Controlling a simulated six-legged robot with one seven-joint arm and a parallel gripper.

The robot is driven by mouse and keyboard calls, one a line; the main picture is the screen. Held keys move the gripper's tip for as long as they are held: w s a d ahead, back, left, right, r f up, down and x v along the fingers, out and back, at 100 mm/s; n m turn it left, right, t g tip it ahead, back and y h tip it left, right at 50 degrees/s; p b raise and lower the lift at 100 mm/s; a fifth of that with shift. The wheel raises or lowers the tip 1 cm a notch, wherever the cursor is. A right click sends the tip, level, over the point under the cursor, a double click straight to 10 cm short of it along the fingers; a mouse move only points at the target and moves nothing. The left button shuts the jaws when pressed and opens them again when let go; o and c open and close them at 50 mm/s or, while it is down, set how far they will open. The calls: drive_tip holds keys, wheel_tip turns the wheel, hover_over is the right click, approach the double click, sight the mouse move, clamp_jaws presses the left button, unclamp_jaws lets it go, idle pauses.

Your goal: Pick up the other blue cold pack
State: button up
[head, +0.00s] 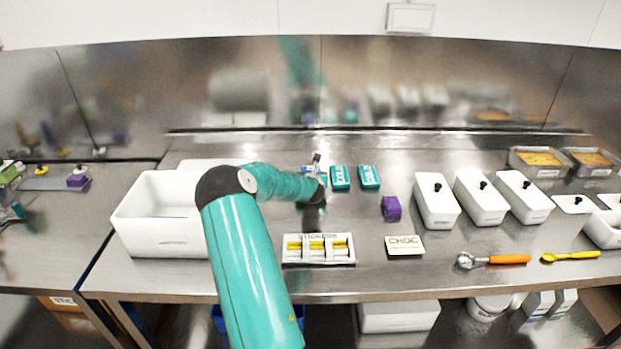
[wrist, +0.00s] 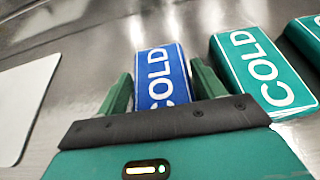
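A blue cold pack (wrist: 160,75) with white "COLD" lettering lies flat on the steel counter in the wrist view. My gripper (wrist: 162,88) is open, with one green finger on each side of the pack, close to its long edges. Whether the fingers touch it is not clear. The near end of the pack is hidden by my gripper's body. In the head view the blue pack (head: 308,168) shows only in part behind the end of my arm. Two teal cold packs (head: 340,177) (head: 369,176) lie just right of it.
A large white bin (head: 163,243) stands left. A white tray with yellow items (head: 288,262), a CHOC card (head: 405,246) and a purple block (head: 391,208) lie nearer the front. White lidded tubs (head: 436,207) stand right. The steel back wall is behind the packs.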

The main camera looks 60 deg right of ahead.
drive_tip(key=c, duration=0.7)
drive_tip(key=shift+o, duration=0.2)
drive_tip(key=shift+r, duration=0.1)
